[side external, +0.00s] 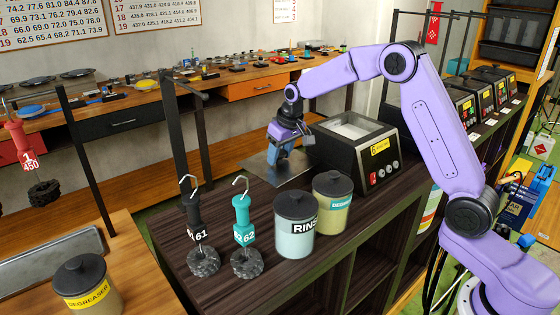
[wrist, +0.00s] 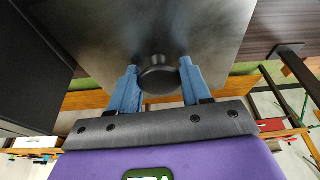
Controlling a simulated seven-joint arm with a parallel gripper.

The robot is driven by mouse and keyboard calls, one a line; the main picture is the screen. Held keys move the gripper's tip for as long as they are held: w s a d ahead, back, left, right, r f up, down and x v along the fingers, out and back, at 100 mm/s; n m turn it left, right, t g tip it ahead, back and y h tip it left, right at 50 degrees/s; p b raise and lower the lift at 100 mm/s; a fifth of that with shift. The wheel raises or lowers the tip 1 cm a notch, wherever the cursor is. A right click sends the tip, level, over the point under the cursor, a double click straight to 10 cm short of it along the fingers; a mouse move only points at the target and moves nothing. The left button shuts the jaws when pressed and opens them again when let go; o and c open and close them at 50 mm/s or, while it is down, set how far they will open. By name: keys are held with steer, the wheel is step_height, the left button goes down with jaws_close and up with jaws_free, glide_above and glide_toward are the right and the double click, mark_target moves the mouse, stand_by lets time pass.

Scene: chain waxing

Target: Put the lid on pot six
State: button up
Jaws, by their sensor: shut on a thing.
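Pot six (side external: 372,170) is a dark box with a yellow "6" label and red and white controls on its front. Its top is open and shows a pale white inside. The lid (side external: 262,168) is a flat grey metal plate with a round black knob, left of the pot by the bench's back edge. My gripper (side external: 283,146) is above the lid. In the wrist view, the blue fingers of my gripper (wrist: 158,72) are shut on either side of the knob of the lid (wrist: 105,30). I cannot tell whether the lid touches the bench.
Two chains hang on a black handle (side external: 193,215) and a teal handle (side external: 242,218) nearby. A black post (side external: 174,140) rises at left. More heater pots (side external: 485,90) stand at right.

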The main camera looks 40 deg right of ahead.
step_height(320, 180, up, 20)
steer(key=s+d+m, duration=0.1)
steer(key=s+d, duration=0.3)
steer(key=d, duration=0.7)
steer(key=s+d, duration=0.3)
steer(key=d, duration=0.9)
step_height(320, 180, down, 12)
steer(key=shift+a+r, duration=0.1)
steer(key=o, duration=1.3)
steer(key=shift+c, duration=0.2)
